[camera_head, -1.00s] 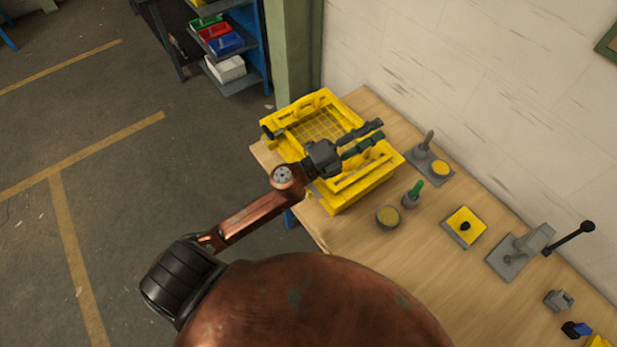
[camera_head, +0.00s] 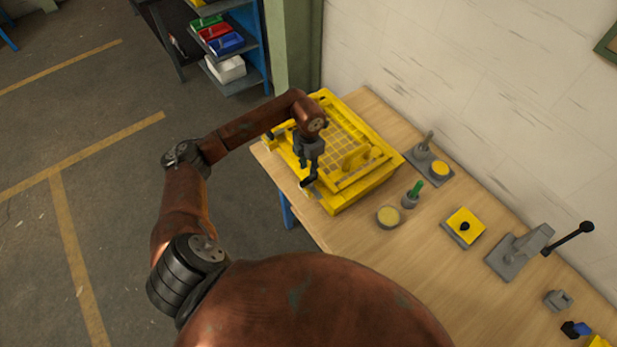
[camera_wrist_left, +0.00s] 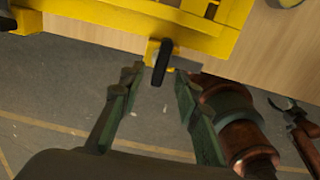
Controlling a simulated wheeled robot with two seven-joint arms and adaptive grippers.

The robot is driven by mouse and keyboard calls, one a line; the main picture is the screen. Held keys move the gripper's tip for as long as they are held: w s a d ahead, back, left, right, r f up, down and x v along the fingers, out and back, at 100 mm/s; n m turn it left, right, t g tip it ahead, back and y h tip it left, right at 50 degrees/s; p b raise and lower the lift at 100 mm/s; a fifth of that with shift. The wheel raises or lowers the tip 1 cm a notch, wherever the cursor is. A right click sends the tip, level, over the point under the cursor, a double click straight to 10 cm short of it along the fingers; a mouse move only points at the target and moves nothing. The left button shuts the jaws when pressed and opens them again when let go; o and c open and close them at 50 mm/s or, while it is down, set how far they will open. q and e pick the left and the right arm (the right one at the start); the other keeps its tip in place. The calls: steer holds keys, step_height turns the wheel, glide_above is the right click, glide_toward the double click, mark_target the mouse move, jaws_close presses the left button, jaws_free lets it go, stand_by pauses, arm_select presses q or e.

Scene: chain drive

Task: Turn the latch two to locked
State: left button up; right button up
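The yellow fixture (camera_head: 376,184) with a grid floor lies on the bench's far left end. A black latch handle (camera_head: 308,182) sits on its near-left side; it also shows in the left wrist view (camera_wrist_left: 162,62), on a small yellow mount at the fixture's edge. My left gripper (camera_head: 311,170) points down over that edge. In the wrist view its open fingers (camera_wrist_left: 159,73) are either side of the handle's line, with gaps on both sides. Another dark handle (camera_head: 268,134) is at the fixture's left corner. My right gripper (camera_wrist_left: 283,104) shows small at the wrist view's right, jaws apart.
A shelf with bins (camera_head: 222,38) stands behind left.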

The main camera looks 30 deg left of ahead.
mark_target(308, 178)
arm_select(q)
steer(key=shift+f+p, duration=0.6)
steer(key=shift+f, duration=2.6)
steer(key=shift+c, duration=0.5)
jaws_close()
